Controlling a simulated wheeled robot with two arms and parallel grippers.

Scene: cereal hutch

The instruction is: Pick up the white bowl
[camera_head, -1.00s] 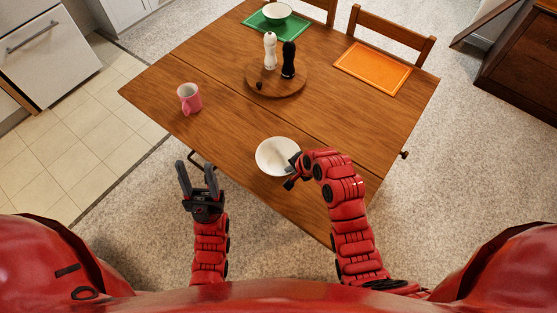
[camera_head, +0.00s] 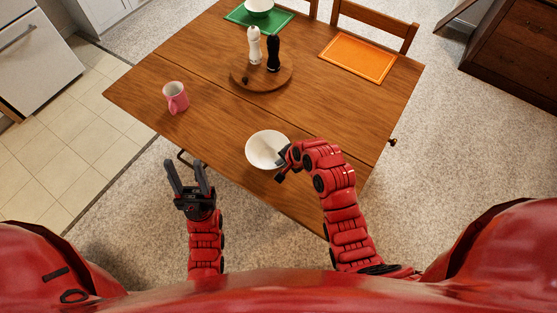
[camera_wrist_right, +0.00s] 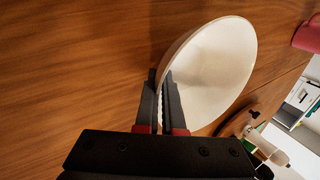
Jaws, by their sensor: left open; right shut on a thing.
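The white bowl (camera_head: 264,149) is at the near edge of the wooden table in the head view. My right gripper (camera_head: 284,160) is shut on its right rim. In the right wrist view the bowl (camera_wrist_right: 215,70) has its rim between the two fingers of the right gripper (camera_wrist_right: 160,100). I cannot tell whether the bowl rests on the table or is just above it. My left gripper (camera_head: 187,180) is open and empty, left of the table's near edge, with its fingers pointing up in the picture.
A pink mug (camera_head: 175,98) stands on the table (camera_head: 200,65) left of the bowl. A round wooden board (camera_head: 262,82) carries a white mill (camera_head: 254,45) and a black mill (camera_head: 273,54). An orange placemat (camera_head: 356,58) and a green placemat (camera_head: 275,27) with another bowl (camera_head: 259,7) lie farther back.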

